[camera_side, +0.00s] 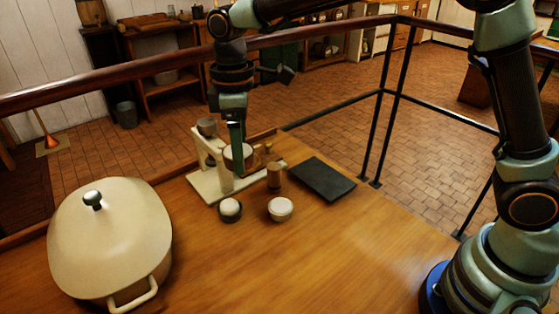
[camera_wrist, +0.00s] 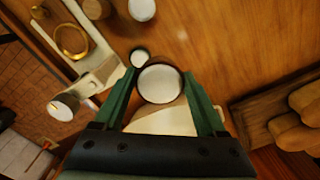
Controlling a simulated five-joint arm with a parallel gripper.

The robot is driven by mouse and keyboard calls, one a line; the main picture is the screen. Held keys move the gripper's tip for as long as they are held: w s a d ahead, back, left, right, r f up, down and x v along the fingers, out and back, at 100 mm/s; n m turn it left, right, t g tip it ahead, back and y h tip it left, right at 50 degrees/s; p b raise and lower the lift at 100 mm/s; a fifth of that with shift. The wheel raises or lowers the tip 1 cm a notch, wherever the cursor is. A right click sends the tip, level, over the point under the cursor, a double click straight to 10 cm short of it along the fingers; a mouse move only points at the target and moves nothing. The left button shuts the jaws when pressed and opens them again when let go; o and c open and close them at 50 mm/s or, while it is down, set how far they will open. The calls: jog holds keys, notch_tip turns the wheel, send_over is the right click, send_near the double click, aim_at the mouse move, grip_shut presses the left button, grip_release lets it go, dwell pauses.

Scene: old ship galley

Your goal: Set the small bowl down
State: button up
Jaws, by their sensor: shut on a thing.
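My gripper (camera_side: 237,168) points down over the pale stand (camera_side: 205,188) on the wooden table. In the wrist view my gripper (camera_wrist: 160,76) has one green finger on each side of a small round bowl (camera_wrist: 160,84), with a pale inside and a dark rim, and is shut on it. In the side view the bowl (camera_side: 249,156) shows brown behind my finger, which hides part of it. It appears upright. I cannot tell whether it touches the stand below.
A large cream lidded pot (camera_side: 112,240) fills the left. The table's front middle is clear.

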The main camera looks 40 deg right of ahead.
jog(key=w+d+r, duration=0.1)
jog(key=d+r, duration=0.1)
jog(key=d, duration=0.9)
send_over(333, 183)
jog(key=shift+m, duration=0.3)
notch_tip(333, 183, down, 19)
jog(key=shift+f, duration=0.1)
jog(key=o, duration=1.4)
notch_tip(333, 183, up, 12)
jog(key=s+a+r+m+t, duration=0.5)
jog(key=s+a+r+m, duration=0.1)
jog(key=s+r+m, duration=0.4)
jog(key=shift+s+r+t, duration=0.2)
jog(key=shift+s+t, duration=0.1)
jog(key=shift+s, duration=0.3)
